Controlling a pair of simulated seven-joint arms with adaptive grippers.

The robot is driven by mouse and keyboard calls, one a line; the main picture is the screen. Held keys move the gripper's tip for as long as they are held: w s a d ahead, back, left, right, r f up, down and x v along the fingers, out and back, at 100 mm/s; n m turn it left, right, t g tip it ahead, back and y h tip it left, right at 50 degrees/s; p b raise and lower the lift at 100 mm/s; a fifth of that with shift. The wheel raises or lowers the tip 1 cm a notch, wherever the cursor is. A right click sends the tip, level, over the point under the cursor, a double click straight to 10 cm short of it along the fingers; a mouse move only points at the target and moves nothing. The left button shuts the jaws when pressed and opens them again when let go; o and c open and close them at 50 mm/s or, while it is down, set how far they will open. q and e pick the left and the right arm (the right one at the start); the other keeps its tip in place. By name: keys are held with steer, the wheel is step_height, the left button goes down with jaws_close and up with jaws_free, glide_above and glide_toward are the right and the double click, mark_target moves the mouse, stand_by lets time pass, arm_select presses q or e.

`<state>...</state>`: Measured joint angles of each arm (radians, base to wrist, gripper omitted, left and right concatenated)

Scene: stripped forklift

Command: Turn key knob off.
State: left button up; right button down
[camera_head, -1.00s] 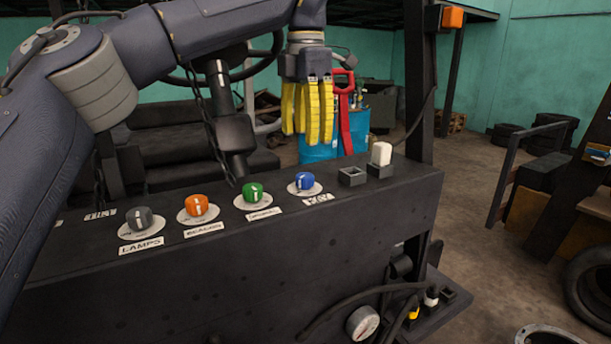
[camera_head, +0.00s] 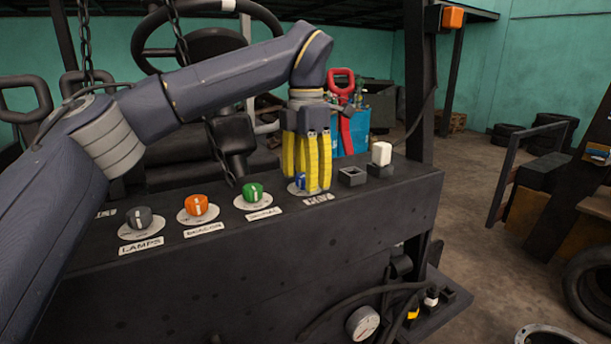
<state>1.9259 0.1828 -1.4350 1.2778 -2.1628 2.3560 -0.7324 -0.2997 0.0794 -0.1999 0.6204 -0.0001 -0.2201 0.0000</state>
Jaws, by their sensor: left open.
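The blue knob (camera_head: 300,181) sits on a round white dial at the right end of the knob row on the dark panel (camera_head: 240,258). Its label (camera_head: 318,199) is hard to read. My left gripper (camera_head: 307,184) is open, with yellow fingers pointing down around the blue knob and hiding most of it. I cannot tell whether the fingers touch it. To the left stand a green knob (camera_head: 253,192), an orange knob (camera_head: 196,205) and a grey knob (camera_head: 139,217) above a label reading LAMPS. My right gripper is not in view.
A dark post (camera_head: 419,85) rises behind the panel's right end.

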arm_select(q)
steer(key=shift+c, duration=0.5)
jaws_close()
steer(key=shift+n, duration=0.3)
steer(key=n, duration=1.1)
steer(key=shift+a, duration=0.1)
steer(key=shift+n, duration=0.3)
steer(key=shift+r, duration=0.1)
steer(key=shift+o, duration=0.5)
jaws_free()
